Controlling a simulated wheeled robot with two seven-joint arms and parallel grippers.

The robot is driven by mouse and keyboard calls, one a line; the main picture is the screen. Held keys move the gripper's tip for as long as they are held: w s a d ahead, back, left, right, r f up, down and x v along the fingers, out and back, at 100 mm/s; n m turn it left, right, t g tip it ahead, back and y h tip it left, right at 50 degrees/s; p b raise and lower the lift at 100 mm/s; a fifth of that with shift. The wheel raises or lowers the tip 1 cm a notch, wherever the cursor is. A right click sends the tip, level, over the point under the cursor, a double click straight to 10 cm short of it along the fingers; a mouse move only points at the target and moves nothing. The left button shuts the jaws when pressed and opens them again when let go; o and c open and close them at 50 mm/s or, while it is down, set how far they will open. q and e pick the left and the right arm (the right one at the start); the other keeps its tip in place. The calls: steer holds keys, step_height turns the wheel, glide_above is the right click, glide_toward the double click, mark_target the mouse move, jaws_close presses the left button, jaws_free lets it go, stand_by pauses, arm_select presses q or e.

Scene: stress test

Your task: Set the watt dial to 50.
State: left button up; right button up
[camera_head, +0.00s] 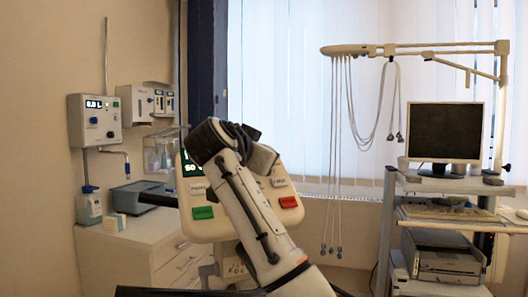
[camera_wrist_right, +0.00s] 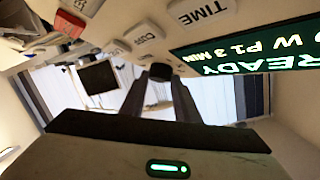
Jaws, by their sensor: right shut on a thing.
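The stress test device (camera_head: 196,228) has a light panel with a green-lit display (camera_head: 192,167), partly hidden by my right arm. In the right wrist view the display (camera_wrist_right: 262,42) appears upside down, reading "READY" and "W P1 3 MIN", with the watt figure cut off. A dark round dial (camera_wrist_right: 159,71) sits on the panel there, between the two fingertips. My right gripper (camera_wrist_right: 160,88) is shut on this dial. In the head view my arm hides the dial and fingers. My left gripper is not in view.
A green button (camera_head: 203,212) and a red button (camera_head: 288,202) flank my right arm on the panel. White keys marked TIME (camera_wrist_right: 201,10) and CONT (camera_wrist_right: 143,31) lie close to the dial. A cart with a monitor (camera_head: 444,133) stands right; a white cabinet (camera_head: 135,242) stands left.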

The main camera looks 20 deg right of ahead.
steer(key=shift+w+a+m+g+h, duration=0.15)
steer(key=shift+m+g+h, duration=0.15)
steer(key=shift+m+g, duration=0.6)
steer(key=shift+m, duration=0.2)
steer(key=o, duration=1)
steer(key=shift+o, duration=0.2)
steer(key=shift+r, duration=0.1)
